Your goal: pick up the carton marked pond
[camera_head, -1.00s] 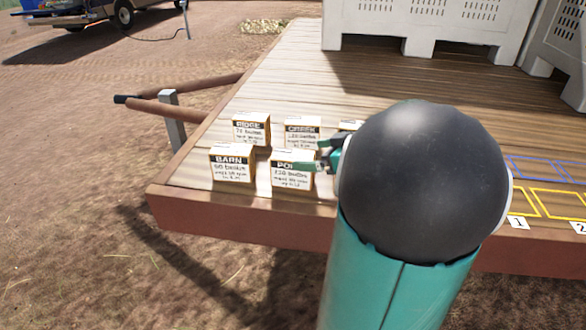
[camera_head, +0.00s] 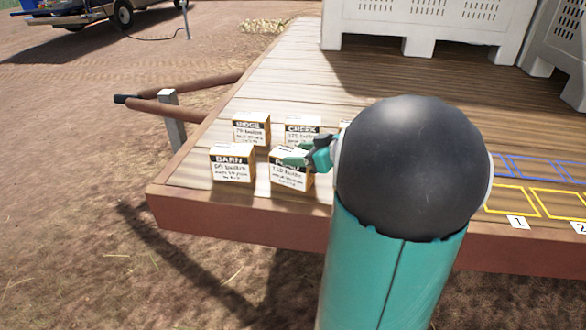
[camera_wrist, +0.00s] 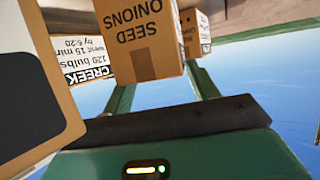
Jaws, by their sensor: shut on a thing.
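The carton marked POND (camera_head: 289,178) is a white-labelled brown box in the front row near the deck edge, right of the BARN carton (camera_head: 232,168). My gripper (camera_head: 298,160) reaches it from the right and is shut on its upper part, with a green finger across the label's top, partly hiding the name. The carton looks slightly tilted; I cannot tell whether it is off the deck. In the wrist view a brown side reading SEED ONIONS (camera_wrist: 140,42), upside down, is between my fingers; it appears to be the held carton.
The RIDGE (camera_head: 251,130) and CREEK (camera_head: 302,131) cartons stand close behind; CREEK also shows in the wrist view (camera_wrist: 88,68). Pale bins (camera_head: 420,30) stand at the back. Yellow outlined squares (camera_head: 510,202) lie at right.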

